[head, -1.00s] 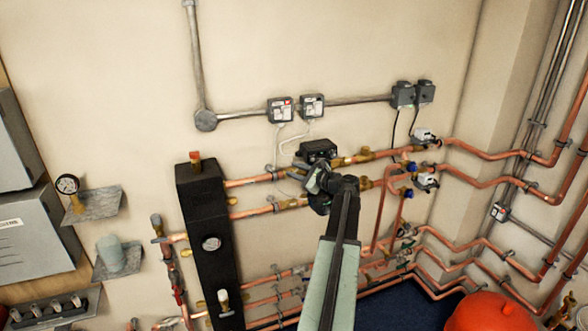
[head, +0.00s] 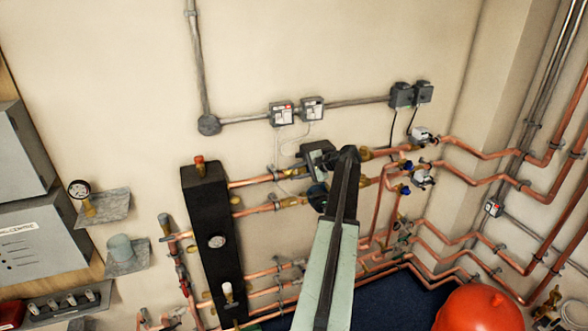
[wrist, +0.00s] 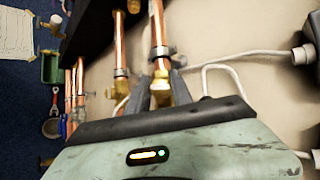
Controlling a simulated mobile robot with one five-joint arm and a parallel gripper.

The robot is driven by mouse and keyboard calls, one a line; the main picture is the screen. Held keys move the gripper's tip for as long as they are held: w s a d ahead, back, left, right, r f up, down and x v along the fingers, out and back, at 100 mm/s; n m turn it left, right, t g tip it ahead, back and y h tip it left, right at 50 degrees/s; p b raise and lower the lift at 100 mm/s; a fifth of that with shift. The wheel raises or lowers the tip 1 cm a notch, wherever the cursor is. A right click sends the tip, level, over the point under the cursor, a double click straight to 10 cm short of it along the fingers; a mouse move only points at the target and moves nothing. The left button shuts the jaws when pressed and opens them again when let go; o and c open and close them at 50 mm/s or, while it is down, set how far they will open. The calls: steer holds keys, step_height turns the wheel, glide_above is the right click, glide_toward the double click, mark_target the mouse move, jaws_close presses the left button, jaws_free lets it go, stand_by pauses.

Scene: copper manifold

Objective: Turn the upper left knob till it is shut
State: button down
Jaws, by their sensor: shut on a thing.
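The upper left knob (wrist: 160,78) is a small brass valve on the upper copper pipe, seen between my fingers in the wrist view. In the head view that brass valve (head: 283,172) sits on the upper pipe, right of the black column. My gripper (wrist: 159,90) is shut on the knob, a dark finger on either side. The fingers hide part of the knob, and its exact angle is hard to read. In the head view my arm link and wrist cover most of the gripper.
The lower pipe has another brass valve (wrist: 120,82) close beside my fingers. A thin white cable (wrist: 228,68) curves past on the right in the wrist view. The black column (head: 209,245) stands left. A red vessel (head: 478,310) is at the lower right.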

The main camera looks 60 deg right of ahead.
steer(key=shift+w+d+r+n+g+p, duration=0.1)
steer(key=shift+d+r+n+g+p, duration=0.15)
steer(key=shift+n+p, duration=0.25)
steer(key=shift+a+f, duration=0.1)
steer(key=shift+f, duration=0.05)
steer(key=c, duration=1.1)
jaws_free()
steer(key=shift+g, duration=0.25)
steer(key=p+v, duration=0.4)
steer(key=v, duration=0.3)
steer(key=shift+s+p, duration=0.35)
